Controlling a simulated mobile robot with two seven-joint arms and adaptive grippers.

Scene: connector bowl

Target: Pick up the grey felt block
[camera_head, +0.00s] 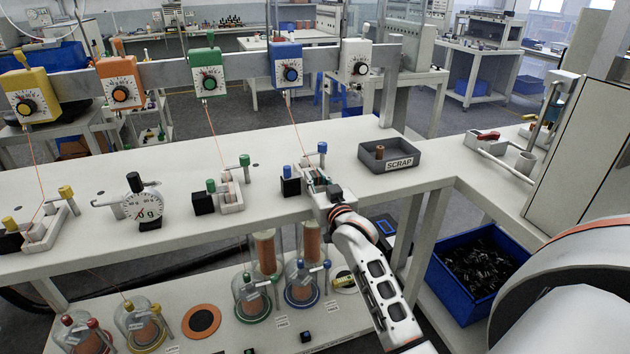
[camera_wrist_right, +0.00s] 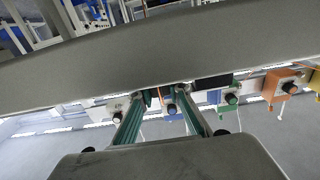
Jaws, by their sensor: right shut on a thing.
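My right gripper (camera_head: 316,178) reaches over the front edge of the bench, at the station with the blue-capped posts. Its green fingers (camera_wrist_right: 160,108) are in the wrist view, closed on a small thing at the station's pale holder. That thing is mostly hidden between the fingertips; its place fits the grey felt block, but its colour and shape are not clear. I cannot tell whether it is clear of the holder. My left gripper is not in view.
A black block (camera_head: 290,187) with a blue knob stands just left of the gripper. The grey scrap tray (camera_head: 392,163) is to the right. A thin wire runs from the blue dial box (camera_head: 288,66) down to this station. Glass jars (camera_head: 302,284) stand on the lower shelf.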

